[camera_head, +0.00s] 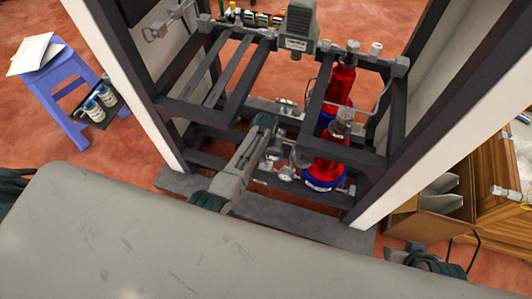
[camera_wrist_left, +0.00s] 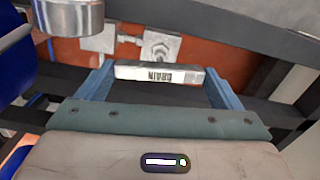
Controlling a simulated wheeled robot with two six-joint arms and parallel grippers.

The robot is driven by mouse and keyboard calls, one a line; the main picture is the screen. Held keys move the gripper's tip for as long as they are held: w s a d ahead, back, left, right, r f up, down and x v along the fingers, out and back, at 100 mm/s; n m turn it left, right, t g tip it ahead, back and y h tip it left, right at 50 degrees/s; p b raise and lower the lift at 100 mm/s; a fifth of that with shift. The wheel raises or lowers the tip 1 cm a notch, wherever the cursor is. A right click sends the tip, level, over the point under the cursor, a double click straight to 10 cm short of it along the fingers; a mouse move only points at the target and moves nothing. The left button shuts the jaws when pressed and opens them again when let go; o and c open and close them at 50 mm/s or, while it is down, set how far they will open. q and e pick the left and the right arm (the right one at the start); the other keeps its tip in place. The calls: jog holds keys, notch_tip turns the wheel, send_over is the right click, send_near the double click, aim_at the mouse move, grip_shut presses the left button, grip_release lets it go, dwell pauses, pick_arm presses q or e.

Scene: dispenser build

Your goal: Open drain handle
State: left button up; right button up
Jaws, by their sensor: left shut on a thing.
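The drain handle (camera_wrist_left: 160,74) is a pale bar labelled "DRAIN" in the left wrist view. It lies between the two blue-grey fingers of my left gripper (camera_wrist_left: 159,82), one at each end of the bar, and the gripper is shut on it. In the head view my left arm reaches down into the dark frame of the dispenser. The handle is too small and covered to make out there. My right gripper is not in view; only part of my right arm shows at the lower right.
Red cylinders with blue bases (camera_head: 325,172) stand right of my left arm inside the frame. Dark bars (camera_head: 345,152) surround the reach. A metal cylinder (camera_wrist_left: 68,16) hangs close at the upper left. A blue stool (camera_head: 62,70) and an open cardboard box (camera_head: 432,212) stand outside.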

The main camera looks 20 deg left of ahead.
pick_arm(q)
jog(key=shift+r+n+p, duration=0.15)
jog(key=shift+n+p, duration=0.4)
jog(key=shift+n, duration=0.25)
jog(key=n+p, duration=0.3)
jog(key=n, duration=0.4)
jog(key=shift+n, duration=0.6)
jog(key=n, duration=0.2)
jog(key=shift+n+p, duration=0.3)
jog(key=shift+p, duration=0.1)
jog(key=shift+n, duration=2)
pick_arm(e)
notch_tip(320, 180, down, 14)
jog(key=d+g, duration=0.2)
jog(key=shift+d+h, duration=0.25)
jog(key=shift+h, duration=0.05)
pick_arm(q)
jog(key=shift+o, duration=0.2)
jog(key=shift+p, duration=0.3)
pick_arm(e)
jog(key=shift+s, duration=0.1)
pick_arm(q)
jog(key=o, duration=0.8)
jog(key=shift+f, duration=0.2)
jog(key=shift+c, duration=0.2)
